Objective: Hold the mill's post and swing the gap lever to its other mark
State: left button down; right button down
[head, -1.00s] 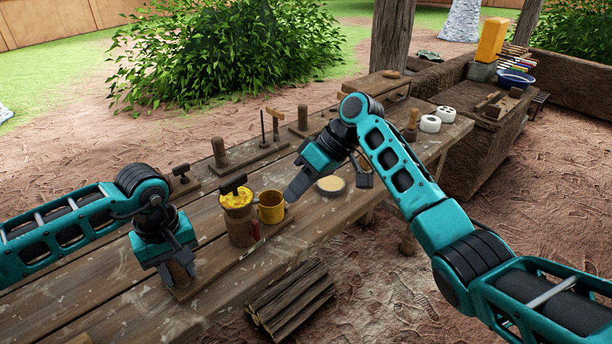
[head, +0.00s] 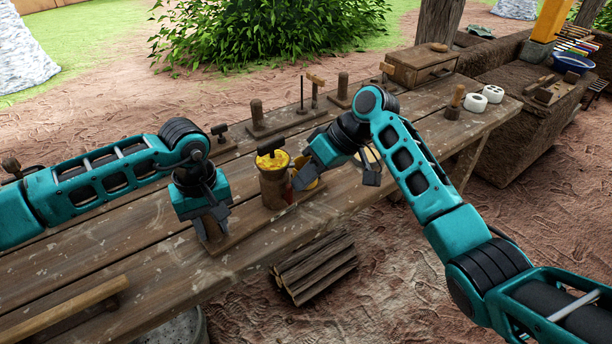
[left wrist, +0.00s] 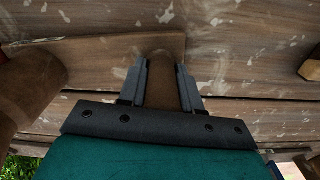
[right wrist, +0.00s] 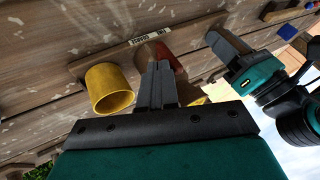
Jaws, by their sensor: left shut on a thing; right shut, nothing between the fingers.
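The mill (head: 272,188) is a brown upright cylinder with yellow grain and a dark crank on top, standing on a plank base. My left gripper (head: 211,232) is shut around the short wooden post (left wrist: 161,78) at the near end of that base. The red gap lever (right wrist: 174,60) shows at the mill's side, beside a pale label strip (right wrist: 150,38) with lettering too small to read surely. My right gripper (right wrist: 160,68) is shut and empty, its fingertips close to the lever; I cannot tell whether they touch. A yellow cup (right wrist: 110,88) stands beside them, mostly hidden in the head view.
Wooden stands with pegs (head: 256,118) line the table's back. A wooden box (head: 418,68), a mallet-like tool (head: 455,102) and white rings (head: 491,94) are further right. Firewood (head: 315,268) lies on the ground in front.

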aim_at(287, 189)
jog(key=shift+s+a+r+t+h, duration=0.3)
jog(key=shift+t+h, duration=0.2)
jog(key=shift+h, duration=0.3)
jog(key=shift+s+a+r+n+t+h, duration=0.1)
jog(key=shift+s+a+n+t+h, duration=0.15)
jog(key=shift+a+n+t+h, duration=0.35)
jog(key=s+a+t+h, duration=0.1)
jog(key=h, duration=0.1)
jog(key=shift+s+a+t+h, duration=0.1)
jog(key=shift+a+t+h, duration=0.05)
jog(key=shift+t+h, duration=0.25)
jog(key=shift+s+a, duration=0.45)
jog(key=shift+a, duration=0.15)
jog(key=shift+r, duration=0.7)
